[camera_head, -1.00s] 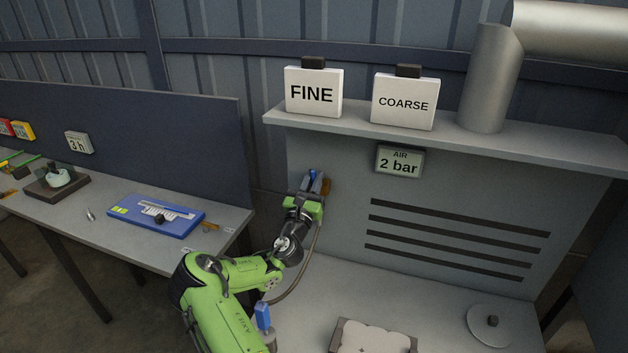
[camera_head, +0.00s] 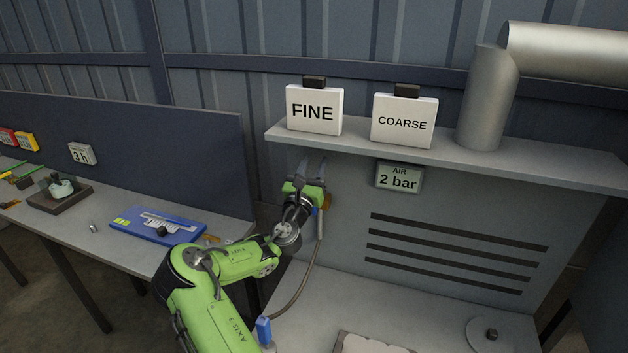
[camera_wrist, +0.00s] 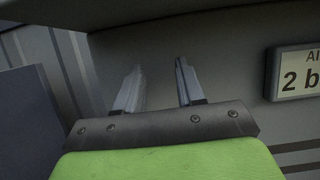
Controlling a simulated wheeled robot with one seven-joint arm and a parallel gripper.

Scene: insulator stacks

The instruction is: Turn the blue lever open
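My gripper (camera_head: 312,165) is up against the grey back panel, under the shelf, with its two fingers pointing up. In the wrist view my gripper (camera_wrist: 160,80) has its fingers apart, with only bare panel between them. A bit of the orange-brown fitting (camera_head: 327,201) shows just right of my gripper, with a hose (camera_head: 308,275) hanging below. How the lever is turned cannot be seen.
A shelf (camera_head: 450,152) juts out above my gripper, carrying the FINE (camera_head: 314,110) and COARSE (camera_head: 403,121) signs. An AIR 2 bar display (camera_head: 399,177) is to the right. A blue upright piece (camera_head: 263,330) stands on the bench near my arm. The slotted panel at right is clear.

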